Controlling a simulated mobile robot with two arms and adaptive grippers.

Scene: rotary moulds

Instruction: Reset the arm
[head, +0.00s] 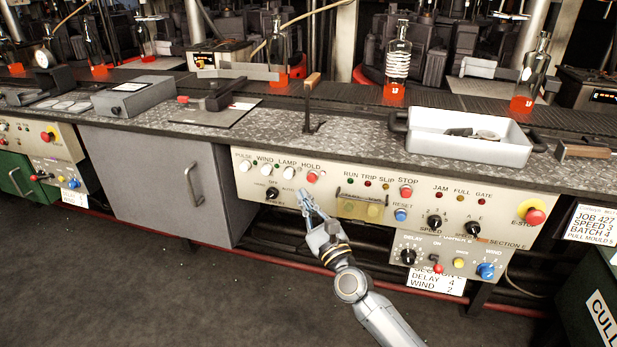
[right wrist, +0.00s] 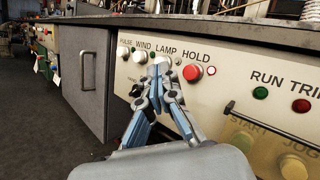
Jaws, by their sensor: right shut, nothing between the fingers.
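My right gripper (head: 304,194) is shut and empty in front of the cream control panel (head: 335,220), its fingers pointing up and toward the panel. In the head view its tips lie just below the red HOLD button (head: 312,177). In the right wrist view the closed tips (right wrist: 159,64) show just left of the red HOLD button (right wrist: 192,72); whether they touch the panel I cannot tell. The blue RESET button (head: 401,215) and red STOP button (head: 406,191) are further right. My left gripper is not in view.
A bar handle (right wrist: 229,107) and a clear cover over two yellow buttons (head: 358,209) stand right of the gripper. A white tray (head: 460,147) sits on the bench above. A grey cabinet (head: 150,185) stands to the left. The dark floor (head: 180,300) in front is clear.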

